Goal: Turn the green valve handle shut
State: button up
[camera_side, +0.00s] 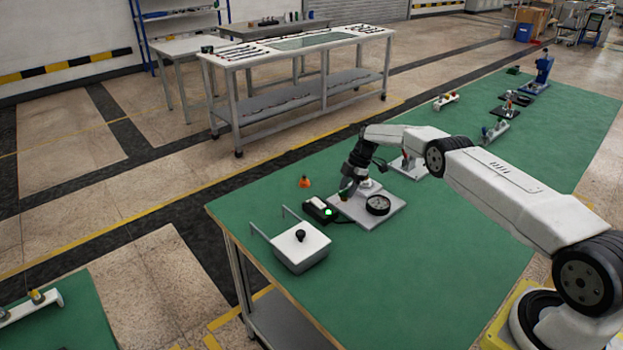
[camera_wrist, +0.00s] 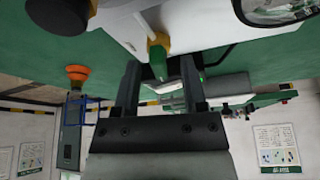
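The green valve handle (camera_wrist: 157,64) shows in the wrist view with a yellow collar (camera_wrist: 158,40) at its base, on a pale plate (camera_wrist: 125,22). My gripper (camera_wrist: 160,72) is open, with one dark finger on each side of the handle and visible gaps between. I cannot tell whether the handle is fully between the fingertips or just beyond them. In the side view my gripper (camera_side: 348,190) is low over the left part of the pale plate (camera_side: 362,222), and it largely hides the handle there.
A black wheel (camera_side: 378,205) is on the same plate, right of my gripper. A dark box with a green light (camera_side: 319,210), a white box with a black knob (camera_side: 302,248) and an orange cone-like piece (camera_side: 304,182) stand left. The green table front (camera_side: 400,290) is clear.

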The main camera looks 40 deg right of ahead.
jog(key=shift+r, duration=0.1)
jog(key=v, duration=0.7)
jog(key=shift+d+r, duration=0.2)
jog(key=shift+r, duration=0.05)
jog(key=o, duration=0.6)
jog(key=s+a+m+t+h, duration=0.1)
jog(key=m, duration=0.5)
jog(key=a+m+t+h, duration=0.1)
jog(key=a+m+h, duration=0.1)
jog(key=m, duration=0.4)
jog(key=s+a+m+t+h, duration=0.1)
jog(key=m+h, duration=0.1)
jog(key=m, duration=0.4)
jog(key=shift+s+a, duration=0.3)
jog(key=shift+s, duration=0.05)
jog(key=shift+x, duration=3.85)
